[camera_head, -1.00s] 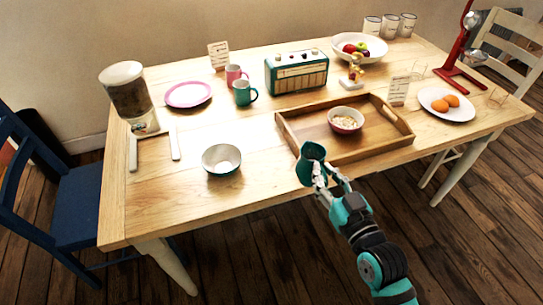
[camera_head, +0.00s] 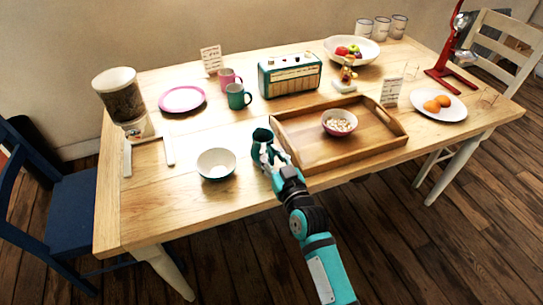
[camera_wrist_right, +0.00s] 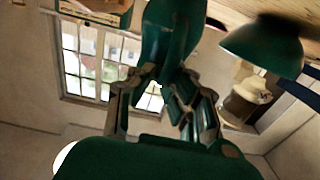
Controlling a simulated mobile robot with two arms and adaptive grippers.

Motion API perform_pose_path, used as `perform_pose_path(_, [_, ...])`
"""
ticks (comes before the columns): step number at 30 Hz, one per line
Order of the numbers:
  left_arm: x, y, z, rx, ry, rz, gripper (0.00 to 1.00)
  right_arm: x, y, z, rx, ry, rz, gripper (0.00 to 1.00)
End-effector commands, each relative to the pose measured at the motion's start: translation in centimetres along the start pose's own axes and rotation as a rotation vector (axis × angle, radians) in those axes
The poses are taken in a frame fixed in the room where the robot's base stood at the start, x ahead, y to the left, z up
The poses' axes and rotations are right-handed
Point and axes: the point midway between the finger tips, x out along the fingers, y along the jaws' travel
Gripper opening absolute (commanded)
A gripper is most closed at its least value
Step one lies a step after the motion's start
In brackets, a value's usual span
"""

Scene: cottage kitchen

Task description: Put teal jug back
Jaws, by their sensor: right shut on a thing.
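The teal jug (camera_head: 261,139) is held upright by my right gripper (camera_head: 269,160), over the table between the teal-and-white bowl and the wooden tray. In the right wrist view the jug (camera_wrist_right: 168,35) rises between the fingers of my right gripper (camera_wrist_right: 160,92), which is shut on it. I cannot tell whether the jug's base touches the table. My left gripper is in neither view.
The teal-and-white bowl (camera_head: 216,164) stands just left of the jug. The wooden tray (camera_head: 372,156) with a bowl of cereal (camera_head: 339,122) lies to its right. Teal and pink mugs (camera_head: 237,97) (camera_head: 229,78) and a radio (camera_head: 290,75) stand behind. Bare tabletop lies between.

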Motion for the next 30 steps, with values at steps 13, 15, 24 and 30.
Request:
perform_pose_path(13, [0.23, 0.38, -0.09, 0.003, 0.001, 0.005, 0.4, -0.01, 0.02, 0.87, -0.001, 0.005, 0.001, 0.0])
perform_pose_path(15, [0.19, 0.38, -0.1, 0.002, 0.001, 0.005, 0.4, -0.03, 0.01, 0.99, 0.0, 0.002, 0.0, 0.19])
perform_pose_path(24, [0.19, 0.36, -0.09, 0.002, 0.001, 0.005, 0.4, -0.04, 0.02, 0.98, 0.0, 0.002, 0.001, 0.36])
perform_pose_path(30, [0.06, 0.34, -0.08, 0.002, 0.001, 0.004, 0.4, -0.52, 0.04, 0.78, 0.0, 0.001, 0.001, 0.36])
